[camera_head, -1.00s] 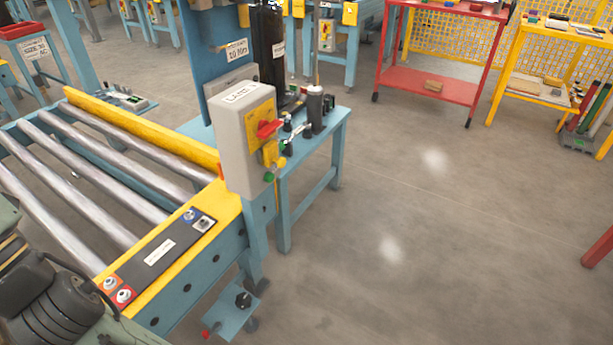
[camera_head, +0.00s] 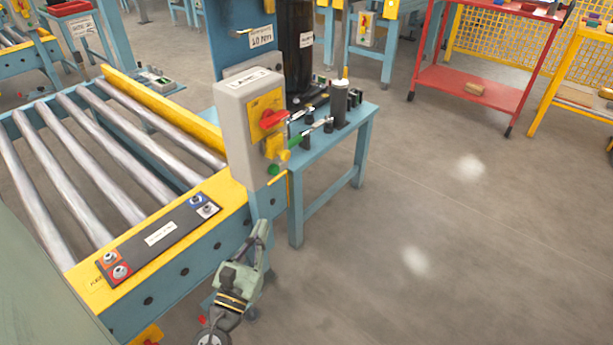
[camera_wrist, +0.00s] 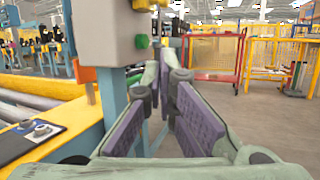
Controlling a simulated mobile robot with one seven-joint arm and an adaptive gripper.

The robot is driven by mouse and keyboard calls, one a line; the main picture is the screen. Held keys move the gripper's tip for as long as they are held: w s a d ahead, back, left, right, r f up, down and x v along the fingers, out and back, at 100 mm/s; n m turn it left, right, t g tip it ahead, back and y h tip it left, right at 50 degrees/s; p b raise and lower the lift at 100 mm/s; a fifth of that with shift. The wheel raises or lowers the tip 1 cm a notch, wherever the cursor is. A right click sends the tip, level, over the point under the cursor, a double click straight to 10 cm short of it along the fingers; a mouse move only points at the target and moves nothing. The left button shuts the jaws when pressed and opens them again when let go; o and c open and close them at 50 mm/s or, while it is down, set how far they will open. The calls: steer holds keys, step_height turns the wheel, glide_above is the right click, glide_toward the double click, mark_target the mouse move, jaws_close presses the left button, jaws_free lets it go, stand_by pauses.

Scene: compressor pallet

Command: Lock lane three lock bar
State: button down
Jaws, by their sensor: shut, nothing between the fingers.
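A grey control box (camera_head: 239,132) stands at the near corner of the roller conveyor. A green knob (camera_head: 273,170) is under that. The wrist view shows the box's lower part (camera_wrist: 105,38), part of the yellow piece (camera_wrist: 143,5) and the green knob (camera_wrist: 141,41). My gripper (camera_head: 265,228) is shut and empty, below the box and apart from it. Its purple-padded fingers (camera_wrist: 162,85) point forward in the wrist view.
A blue bench (camera_head: 352,118) with small tools and a dark cylinder (camera_head: 340,103) stands behind the box. The conveyor's button panel (camera_head: 160,237) is at left. A red cart (camera_head: 475,88) and yellow rack (camera_head: 560,92) stand farther right. The floor at right is clear.

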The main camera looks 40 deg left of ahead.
steer(key=shift+d+f, duration=0.1)
steer(key=shift+d, duration=0.05)
steer(key=p, duration=0.3)
glide_toward(280, 148)
steer(key=w+f, duration=0.4)
steer(key=f, duration=0.1)
steer(key=shift+w+r+p, duration=0.2)
steer(key=shift+w+r, duration=0.1)
steer(key=shift+r, duration=0.45)
steer(key=shift+w+r+p, duration=0.2)
steer(key=shift+w+r, duration=0.1)
steer(key=shift+r, duration=0.5)
steer(key=shift+r, duration=0.1)
